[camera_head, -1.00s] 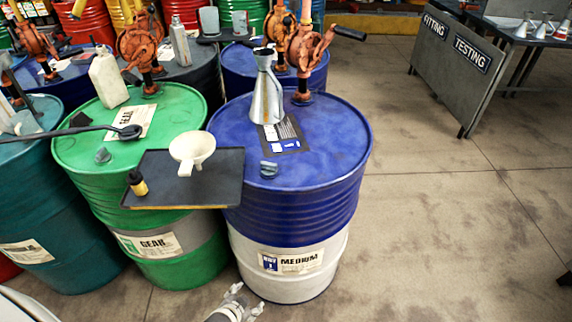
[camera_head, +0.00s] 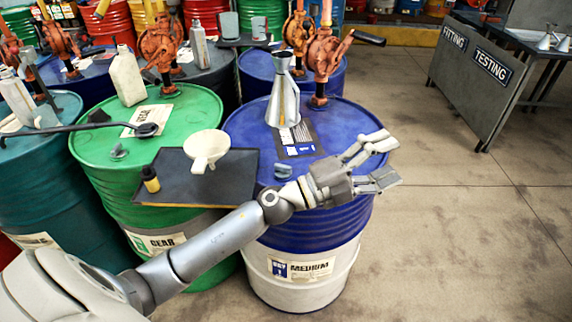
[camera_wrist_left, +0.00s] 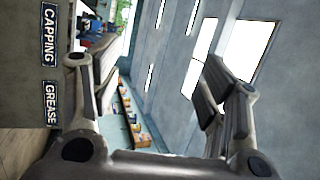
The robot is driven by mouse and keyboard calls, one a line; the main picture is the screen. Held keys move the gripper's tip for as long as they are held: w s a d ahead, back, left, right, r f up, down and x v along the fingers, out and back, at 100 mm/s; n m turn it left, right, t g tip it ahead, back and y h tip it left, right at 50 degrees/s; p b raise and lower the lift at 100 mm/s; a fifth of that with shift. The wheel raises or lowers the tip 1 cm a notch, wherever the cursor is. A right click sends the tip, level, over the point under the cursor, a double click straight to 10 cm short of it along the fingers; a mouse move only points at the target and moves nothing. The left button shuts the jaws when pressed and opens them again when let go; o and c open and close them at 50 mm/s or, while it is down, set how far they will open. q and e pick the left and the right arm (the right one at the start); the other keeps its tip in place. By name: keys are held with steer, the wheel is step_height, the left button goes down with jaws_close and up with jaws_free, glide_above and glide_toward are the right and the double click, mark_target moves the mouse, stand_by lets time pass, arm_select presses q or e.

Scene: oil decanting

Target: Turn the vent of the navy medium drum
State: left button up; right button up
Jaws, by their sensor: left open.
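The navy medium drum (camera_head: 335,222) stands upright at the centre of the head view, with a blue top and a white lower band marked MEDIUM. Its small blue-grey vent (camera_head: 284,171) sits on the near left part of the top, just beyond my left wrist. My left gripper (camera_head: 389,162) is open and empty, in front of and above the drum's right side, fingers pointing right. In the left wrist view its two fingers (camera_wrist_left: 160,95) are spread, with walls and a shelf far beyond and no drum between them. My right gripper is not in view.
A metal jug (camera_head: 284,105) and an orange pump (camera_head: 322,60) stand on the navy drum. The green drum (camera_head: 95,150) is further left. Floor at right is clear.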

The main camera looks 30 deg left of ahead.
arm_select(q)
step_height(320, 180, down, 2)
steer(key=s+d+m+g+h, duration=0.1)
steer(key=d+m+g, duration=0.2)
steer(key=m+g, duration=0.35)
steer(key=m+g+y, duration=0.2)
steer(key=g+y, duration=0.3)
steer(key=y, duration=1.2)
glide_toward(283, 165)
steer(key=shift+n, duration=0.25)
steer(key=p+x, duration=0.1)
steer(key=x, duration=0.8)
steer(key=shift+f+p, duration=0.1)
steer(key=shift+p, duration=0.25)
steer(key=c, duration=1)
steer(key=shift+t, duration=0.25)
